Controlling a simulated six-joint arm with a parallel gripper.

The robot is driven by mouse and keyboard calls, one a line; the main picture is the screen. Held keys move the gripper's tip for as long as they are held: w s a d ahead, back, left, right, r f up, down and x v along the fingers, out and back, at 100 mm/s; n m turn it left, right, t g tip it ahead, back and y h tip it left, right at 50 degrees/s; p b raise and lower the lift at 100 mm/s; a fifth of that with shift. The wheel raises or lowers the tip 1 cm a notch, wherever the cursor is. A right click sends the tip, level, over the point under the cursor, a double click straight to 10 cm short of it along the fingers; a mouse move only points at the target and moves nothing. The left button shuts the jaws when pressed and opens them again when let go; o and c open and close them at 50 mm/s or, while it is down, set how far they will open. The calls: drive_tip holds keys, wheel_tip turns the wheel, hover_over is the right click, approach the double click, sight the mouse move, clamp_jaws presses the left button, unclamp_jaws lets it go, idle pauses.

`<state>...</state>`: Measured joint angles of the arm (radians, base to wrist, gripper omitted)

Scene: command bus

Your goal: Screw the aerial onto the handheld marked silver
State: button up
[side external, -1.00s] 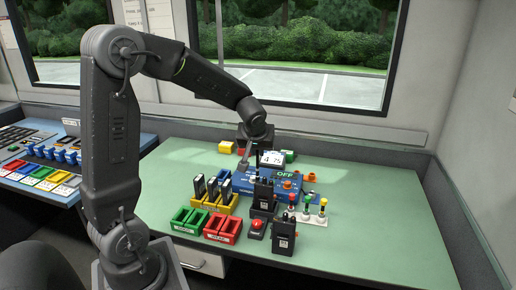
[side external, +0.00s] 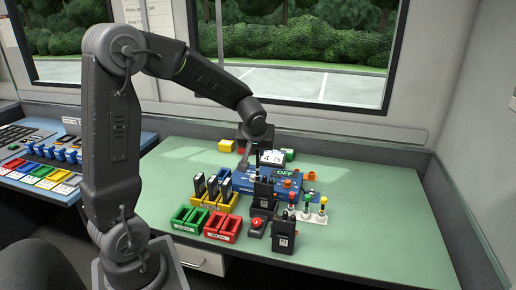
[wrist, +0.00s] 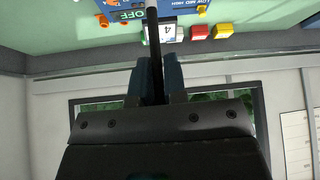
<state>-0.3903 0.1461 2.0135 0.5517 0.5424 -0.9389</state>
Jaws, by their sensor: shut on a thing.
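My gripper (wrist: 157,75) points down over the back of the green bench; it also shows in the side external view (side external: 244,163). It is shut on a thin black rod, by its look the aerial (wrist: 152,28), which sticks out past the fingertips. One black handheld (side external: 264,190) stands upright in the middle, with a thin stalk on top. Another black handheld (side external: 284,238) stands nearer the front edge. Both are apart from my gripper. Their labels are too small to read, so I cannot tell which is marked silver.
Yellow (side external: 213,205), green (side external: 190,221) and red (side external: 222,229) racks stand in front. The bench's right side is clear.

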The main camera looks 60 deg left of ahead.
drive_tip(key=o, duration=0.8)
drive_tip(key=shift+c, duration=0.2)
drive_tip(key=shift+o, duration=0.4)
drive_tip(key=shift+o, duration=1.3)
drive_tip(key=n+g+h, duration=0.1)
drive_tip(key=n+g, duration=0.2)
drive_tip(key=n, duration=0.5)
drive_tip(key=n+g+h, duration=0.2)
drive_tip(key=n+g, duration=0.2)
drive_tip(key=n, duration=0.4)
drive_tip(key=n+g+h, duration=0.1)
drive_tip(key=n+g, duration=0.2)
drive_tip(key=n, duration=0.5)
drive_tip(key=shift+g, duration=0.3)
